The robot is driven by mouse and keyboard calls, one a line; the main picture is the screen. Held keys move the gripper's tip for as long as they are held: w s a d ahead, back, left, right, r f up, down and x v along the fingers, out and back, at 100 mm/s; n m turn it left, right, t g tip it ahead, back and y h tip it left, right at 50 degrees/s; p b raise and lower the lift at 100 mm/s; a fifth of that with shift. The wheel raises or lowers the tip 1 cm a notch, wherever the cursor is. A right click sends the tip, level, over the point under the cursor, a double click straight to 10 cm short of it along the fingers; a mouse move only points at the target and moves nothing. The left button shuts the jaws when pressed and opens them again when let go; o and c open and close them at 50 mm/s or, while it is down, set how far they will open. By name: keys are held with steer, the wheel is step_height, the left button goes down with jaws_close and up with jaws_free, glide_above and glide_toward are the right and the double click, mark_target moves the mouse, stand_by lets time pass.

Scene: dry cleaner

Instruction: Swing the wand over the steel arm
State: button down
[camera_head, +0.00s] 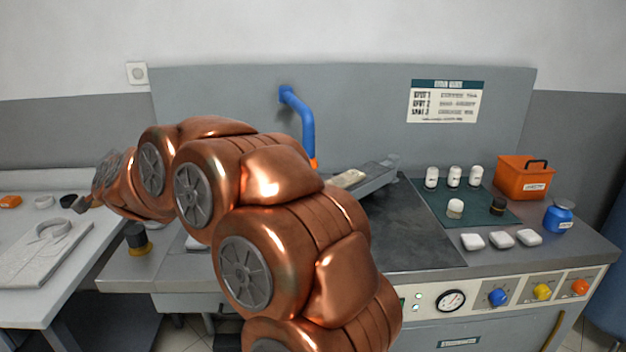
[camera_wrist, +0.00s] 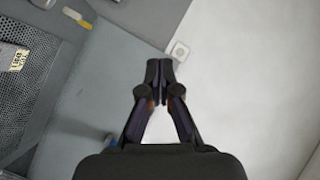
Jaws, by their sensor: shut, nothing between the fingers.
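The wand looks to be the blue bent tube (camera_head: 304,125) with an orange tip, fixed to the grey back panel; my arm hides what lies below its tip. The steel arm (camera_head: 381,179) is a narrow grey board to the right of the tip, with a pale pad on it. The wand's tip is apart from the steel arm in the picture. My gripper (camera_wrist: 158,72) is shut and empty in the wrist view, in front of the grey panel and white wall. In the head view my arm reaches left, away from the wand.
A green mat (camera_head: 428,203) with white bottles, an orange box (camera_head: 524,177) and a blue jar (camera_head: 558,217) stand at the right. A wall socket (camera_head: 137,72) is beside the grey panel (camera_head: 220,95).

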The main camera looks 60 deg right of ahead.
steer(key=s+d+f+m+g+h+b, duration=0.1)
steer(key=d+f+m+g+h+b, duration=0.3)
steer(key=d, duration=0.6)
steer(key=s+d+m+g+h+b, duration=0.1)
steer(key=d+m+h, duration=0.6)
steer(key=d, duration=0.2)
steer(key=s+d+f+m+g+h+b, duration=0.1)
steer(key=s+d+f+m+g+b, duration=0.1)
steer(key=s+d+f+m+g, duration=0.25)
steer(key=s+d+f+m+g+h+b, duration=0.2)
steer(key=s+d+m+g, duration=0.2)
steer(key=s+g, duration=0.25)
steer(key=s+d+f+m+g+h+b, duration=0.1)
steer(key=s+d+f+m+g+b, duration=0.15)
steer(key=s+d+m+g, duration=0.35)
steer(key=s+d+r+n+p, duration=0.1)
steer(key=s+d, duration=0.3)
steer(key=d, duration=0.6)
steer(key=shift+s+d+r+t+p, duration=0.15)
steer(key=shift+d+r+t+p, duration=0.3)
steer(key=shift+p, duration=0.3)
steer(key=shift+a+n, duration=0.1)
steer(key=shift+n, duration=0.15)
